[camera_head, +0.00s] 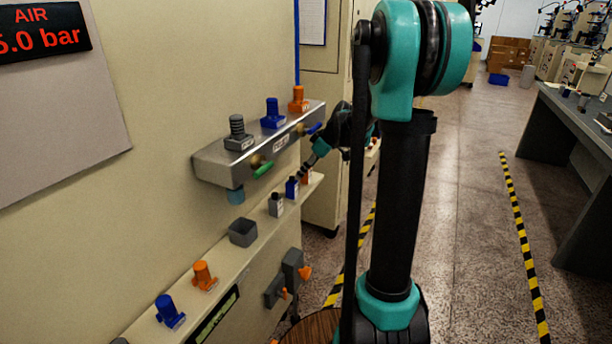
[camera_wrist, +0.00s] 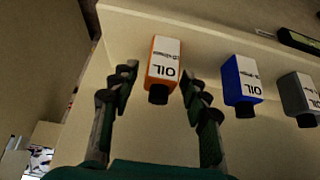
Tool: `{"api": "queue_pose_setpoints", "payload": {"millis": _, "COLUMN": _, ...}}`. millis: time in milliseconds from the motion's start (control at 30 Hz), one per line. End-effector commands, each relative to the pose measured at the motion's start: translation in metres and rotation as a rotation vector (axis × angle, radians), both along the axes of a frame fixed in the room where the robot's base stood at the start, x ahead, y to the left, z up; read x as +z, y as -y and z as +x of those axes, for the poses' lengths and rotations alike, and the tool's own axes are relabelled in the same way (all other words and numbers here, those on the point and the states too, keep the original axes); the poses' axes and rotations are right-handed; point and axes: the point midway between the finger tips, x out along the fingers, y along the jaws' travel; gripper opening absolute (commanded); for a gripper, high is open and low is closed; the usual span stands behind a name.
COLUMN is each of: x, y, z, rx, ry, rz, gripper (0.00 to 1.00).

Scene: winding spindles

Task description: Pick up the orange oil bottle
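The orange oil bottle (camera_wrist: 153,72) has a white OIL label and a dark cap, and appears upside down in the wrist view. My gripper (camera_wrist: 159,72) is open, with one finger on each side of the bottle. A small gap shows at the left finger; the right fingertip is very close to the bottle, and I cannot tell if it touches. In the head view the orange bottle (camera_head: 306,178) stands at the far end of the machine ledge, partly hidden by my gripper (camera_head: 303,171).
A blue oil bottle (camera_wrist: 241,80) and a grey one (camera_wrist: 298,92) stand in a row beside the orange one. A metal valve block (camera_head: 225,162) with knobs juts out above the ledge (camera_head: 225,272). A grey square cup (camera_head: 243,232) sits nearer on the ledge.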

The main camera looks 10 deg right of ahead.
Motion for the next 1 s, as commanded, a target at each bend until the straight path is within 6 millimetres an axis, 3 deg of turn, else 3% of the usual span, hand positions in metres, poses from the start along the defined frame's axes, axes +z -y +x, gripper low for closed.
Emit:
{"api": "queue_pose_setpoints", "payload": {"millis": 33, "x": 0.000, "y": 0.000, "z": 0.000, "rx": 0.000, "ry": 0.000, "rz": 0.000, "gripper": 0.36}}
{"api": "queue_pose_setpoints", "payload": {"millis": 333, "x": 0.000, "y": 0.000, "z": 0.000, "rx": 0.000, "ry": 0.000, "rz": 0.000, "gripper": 0.00}}
{"api": "queue_pose_setpoints", "payload": {"millis": 633, "x": 0.002, "y": 0.000, "z": 0.000, "rx": 0.000, "ry": 0.000, "rz": 0.000, "gripper": 0.00}}
{"api": "queue_pose_setpoints", "payload": {"millis": 833, "x": 0.017, "y": 0.000, "z": 0.000, "rx": 0.000, "ry": 0.000, "rz": 0.000, "gripper": 0.00}}
{"api": "queue_pose_setpoints", "payload": {"millis": 1000, "x": 0.015, "y": 0.029, "z": -0.020, "rx": -0.006, "ry": 0.000, "rz": 0.000, "gripper": 0.00}}
